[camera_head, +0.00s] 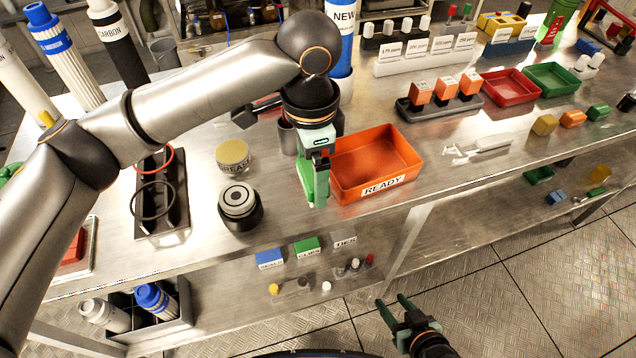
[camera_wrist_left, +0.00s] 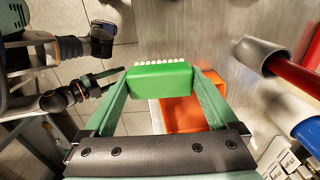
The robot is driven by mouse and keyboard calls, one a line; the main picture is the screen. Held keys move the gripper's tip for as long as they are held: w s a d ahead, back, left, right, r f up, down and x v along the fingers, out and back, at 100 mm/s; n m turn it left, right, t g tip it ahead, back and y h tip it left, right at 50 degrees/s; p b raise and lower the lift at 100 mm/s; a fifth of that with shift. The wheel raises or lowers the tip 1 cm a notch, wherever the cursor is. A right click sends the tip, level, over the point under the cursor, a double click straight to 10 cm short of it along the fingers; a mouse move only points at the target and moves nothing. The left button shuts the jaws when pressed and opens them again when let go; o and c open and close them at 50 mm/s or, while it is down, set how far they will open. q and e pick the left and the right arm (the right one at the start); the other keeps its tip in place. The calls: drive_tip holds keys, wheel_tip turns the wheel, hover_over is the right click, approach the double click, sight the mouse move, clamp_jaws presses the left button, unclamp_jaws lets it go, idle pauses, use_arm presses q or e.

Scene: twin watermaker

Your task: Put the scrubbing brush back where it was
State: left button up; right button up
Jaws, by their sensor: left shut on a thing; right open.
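The scrubbing brush, a green block with a row of white bristles (camera_wrist_left: 160,79), is between the fingers of my left gripper (camera_wrist_left: 158,85) in the left wrist view. In the head view my left gripper (camera_head: 316,185) hangs over the bench's front part, just left of the orange READY tray (camera_head: 345,190). There the brush is hard to tell from the green fingers. Whether it touches the bench is unclear. My right gripper (camera_head: 393,308) is open and empty, low in front of the bench.
A grey cup (camera_head: 287,138) stands behind my left gripper; a red-handled tool (camera_wrist_left: 297,72) shows in it in the wrist view. A grease tin (camera_head: 233,155) and a black round part (camera_head: 239,205) stand to the left. White clips (camera_head: 478,148) lie right of the tray.

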use_arm(q)
drive_tip(key=w+f, duration=0.2)
drive_tip(key=f, duration=0.1)
drive_tip(key=shift+w+d, duration=0.25)
drive_tip(key=shift+d, duration=0.15)
drive_tip(key=shift+w+f, duration=0.1)
drive_tip(key=shift+f, duration=1.6)
drive_tip(key=o, duration=0.9)
drive_tip(key=shift+f, duration=0.15)
drive_tip(key=shift+o, duration=0.2)
wheel_tip(320, 180, up, 12)
drive_tip(key=shift+r+p, duration=0.2)
drive_tip(key=shift+p, duration=0.15)
